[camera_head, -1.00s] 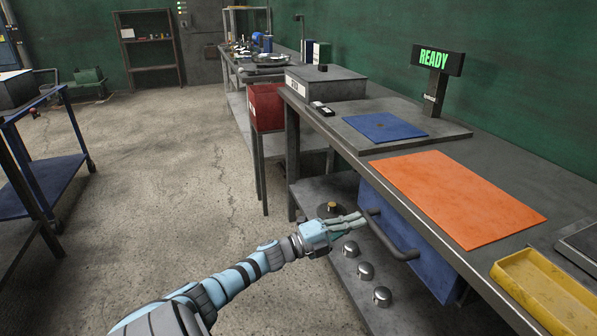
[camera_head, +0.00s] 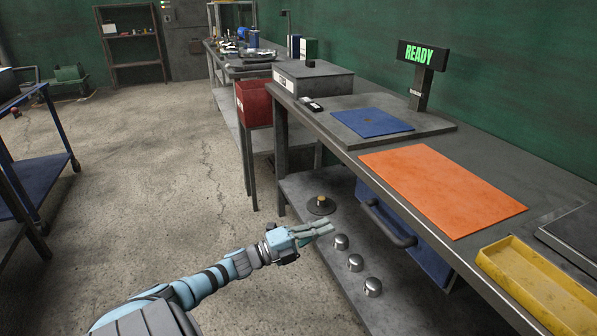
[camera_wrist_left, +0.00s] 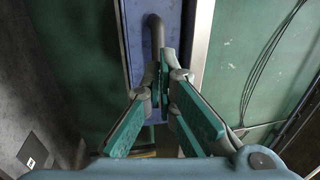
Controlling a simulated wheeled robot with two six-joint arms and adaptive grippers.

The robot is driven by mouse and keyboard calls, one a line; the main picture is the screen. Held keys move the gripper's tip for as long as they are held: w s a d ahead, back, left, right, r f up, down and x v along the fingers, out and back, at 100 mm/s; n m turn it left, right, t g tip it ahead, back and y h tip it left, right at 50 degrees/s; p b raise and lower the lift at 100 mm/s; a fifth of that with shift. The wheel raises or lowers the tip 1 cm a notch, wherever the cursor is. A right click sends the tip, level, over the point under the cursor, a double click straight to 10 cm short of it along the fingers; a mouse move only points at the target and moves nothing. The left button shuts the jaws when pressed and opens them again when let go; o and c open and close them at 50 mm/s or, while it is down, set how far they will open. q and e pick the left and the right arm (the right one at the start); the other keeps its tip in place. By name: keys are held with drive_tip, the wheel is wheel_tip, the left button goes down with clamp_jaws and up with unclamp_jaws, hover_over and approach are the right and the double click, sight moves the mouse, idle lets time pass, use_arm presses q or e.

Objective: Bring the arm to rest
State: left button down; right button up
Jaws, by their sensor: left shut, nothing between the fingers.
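My left gripper (camera_head: 329,228) is in front of the workbench, over the lower shelf, with its fingers together and nothing between them. In the left wrist view its green finger pads (camera_wrist_left: 164,76) meet at the tips. The arm reaches in from the lower left. The blue drawer (camera_head: 432,264) with a grey bar handle (camera_head: 388,224) is under the bench top, to the right of the gripper. The handle also shows in the left wrist view (camera_wrist_left: 154,32), beyond the fingertips. The gripper is apart from the handle in the head view. My right gripper is not in view.
The workbench carries an orange mat (camera_head: 440,190), a blue mat (camera_head: 373,122), a yellow tray (camera_head: 535,292) and a READY sign (camera_head: 420,54). Silver domes (camera_head: 355,263) and a brass-knobbed disc (camera_head: 321,205) sit on the lower shelf (camera_head: 325,263). Open floor lies left.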

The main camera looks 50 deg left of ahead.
use_arm(q)
drive_tip(key=v, duration=0.4)
drive_tip(key=shift+s+a+f, duration=0.1)
drive_tip(key=shift+s+a, duration=0.1)
drive_tip(key=shift+a, duration=0.05)
